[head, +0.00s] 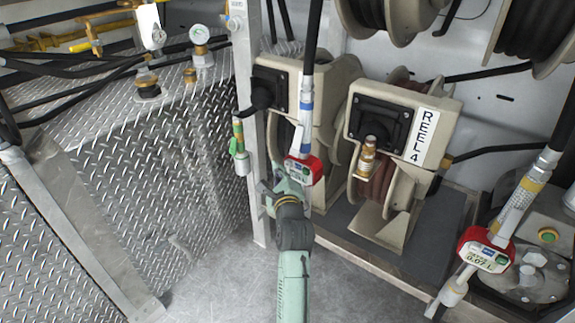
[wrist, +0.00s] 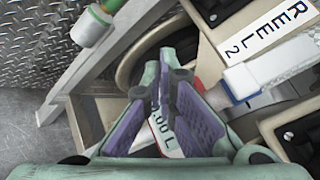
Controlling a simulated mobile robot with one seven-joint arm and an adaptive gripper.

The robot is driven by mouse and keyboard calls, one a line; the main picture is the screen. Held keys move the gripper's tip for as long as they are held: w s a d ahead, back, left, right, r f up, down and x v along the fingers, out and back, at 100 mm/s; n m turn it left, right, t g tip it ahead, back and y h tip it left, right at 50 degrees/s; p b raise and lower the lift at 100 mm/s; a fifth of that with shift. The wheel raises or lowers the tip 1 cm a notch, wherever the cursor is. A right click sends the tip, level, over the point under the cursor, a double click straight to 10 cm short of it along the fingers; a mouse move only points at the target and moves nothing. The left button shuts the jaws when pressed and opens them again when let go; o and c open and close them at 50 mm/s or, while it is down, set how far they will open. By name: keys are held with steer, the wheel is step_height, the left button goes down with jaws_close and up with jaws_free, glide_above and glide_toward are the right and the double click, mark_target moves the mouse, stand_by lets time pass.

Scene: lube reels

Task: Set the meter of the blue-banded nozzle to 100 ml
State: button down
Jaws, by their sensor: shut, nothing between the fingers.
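The blue-banded nozzle hangs upright at the middle of the head view, with its blue band (head: 307,98) above a red-cased meter (head: 304,168). In the wrist view its pale body (wrist: 272,72) and blue edge lie to the right. The meter's white display (wrist: 168,140) shows partly there between and behind my fingers; "00 L" can be read, and the rest is hidden. My gripper (head: 275,180) is at the meter's left side; it also shows in the wrist view (wrist: 167,76). Its purple-padded fingers are shut and empty, in front of the meter. I cannot tell whether they touch it.
A yellow-banded nozzle (head: 522,192) with another red meter (head: 486,250) hangs at the right. A green-banded nozzle end (head: 240,147) is close left of my gripper. The reel 4 housing (head: 400,120) stands at right. Open floor (head: 215,270) lies below left.

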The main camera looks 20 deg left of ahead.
mark_target(295, 164)
steer(key=shift+s+d+p, duration=0.1)
steer(key=shift+s+d, duration=0.3)
steer(key=shift+d, duration=0.45)
steer(key=shift+s+d+p, duration=0.1)
steer(key=shift+s+d, duration=0.25)
steer(key=shift+d, duration=0.55)
steer(key=shift+s+d+p, duration=0.1)
steer(key=shift+s+d, duration=0.3)
steer(key=shift+d, duration=0.45)
steer(key=shift+w, duration=0.15)
steer(key=shift+w+d, duration=0.1)
steer(key=shift+w, duration=0.2)
steer(key=shift+w+d+p, duration=0.25)
steer(key=shift+w+p, duration=0.1)
steer(key=shift+w, duration=0.3)
steer(key=shift+s, duration=0.1)
steer(key=shift+s+a+p, duration=0.2)
steer(key=shift+s+p, duration=0.1)
steer(key=shift+s, duration=0.2)
steer(key=shift+s+a+p, duration=0.2)
steer(key=shift+s+p, duration=0.05)
steer(key=shift+s, duration=0.25)
steer(key=s, duration=0.1)
steer(key=s+a+p, duration=0.1)
steer(key=s, duration=0.1)
steer(key=s+p, duration=0.1)
steer(key=shift+s+a, duration=0.3)
steer(key=shift+a, duration=0.1)
